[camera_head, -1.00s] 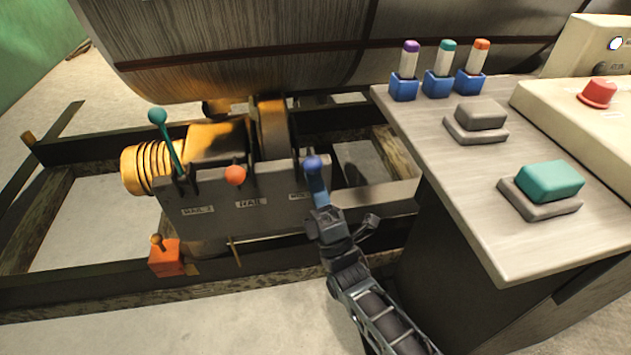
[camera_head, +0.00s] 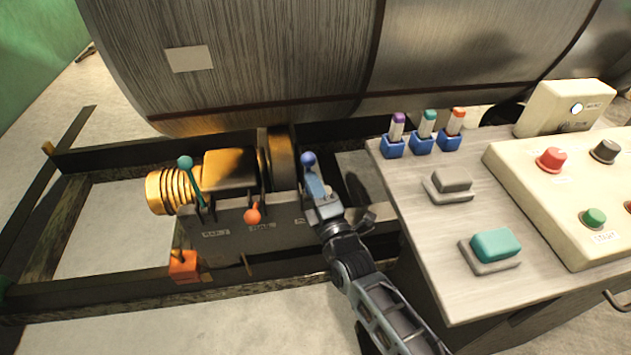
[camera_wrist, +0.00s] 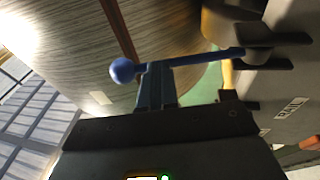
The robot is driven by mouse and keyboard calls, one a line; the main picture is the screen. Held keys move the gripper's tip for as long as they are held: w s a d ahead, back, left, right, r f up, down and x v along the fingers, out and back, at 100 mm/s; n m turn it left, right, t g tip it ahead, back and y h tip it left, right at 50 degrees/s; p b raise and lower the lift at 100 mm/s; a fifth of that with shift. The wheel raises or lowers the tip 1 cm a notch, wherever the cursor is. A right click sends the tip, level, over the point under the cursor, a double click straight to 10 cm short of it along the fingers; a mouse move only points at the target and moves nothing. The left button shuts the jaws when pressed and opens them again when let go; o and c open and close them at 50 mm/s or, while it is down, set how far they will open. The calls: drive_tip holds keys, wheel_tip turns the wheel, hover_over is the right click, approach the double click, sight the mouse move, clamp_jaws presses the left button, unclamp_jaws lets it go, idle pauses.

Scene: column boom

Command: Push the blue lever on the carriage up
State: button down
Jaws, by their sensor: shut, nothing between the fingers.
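The blue lever (camera_head: 308,158) stands at the right end of the grey carriage (camera_head: 236,243), its round knob raised above the carriage top. In the wrist view the blue lever (camera_wrist: 122,70) runs as a rod from its knob at left to its pivot at right. My gripper (camera_head: 315,183) is shut and empty, right below the knob in the head view. In the wrist view its fingertips (camera_wrist: 157,72) lie at the rod just beside the knob. They seem to touch it, but contact cannot be told for sure. The lower rod is hidden by my gripper in the head view.
A large drum (camera_head: 260,60) is behind. A console table (camera_head: 440,230) with buttons stands close to the right of my arm. An orange box (camera_head: 184,266) sits at lower left.

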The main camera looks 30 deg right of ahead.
drive_tip(key=shift+w+d+r, duration=0.2)
drive_tip(key=shift+w+r, duration=0.05)
drive_tip(key=shift+w, duration=0.4)
drive_tip(key=shift+w+d+r, duration=0.2)
drive_tip(key=shift+w+r, duration=0.05)
drive_tip(key=shift+w, duration=0.35)
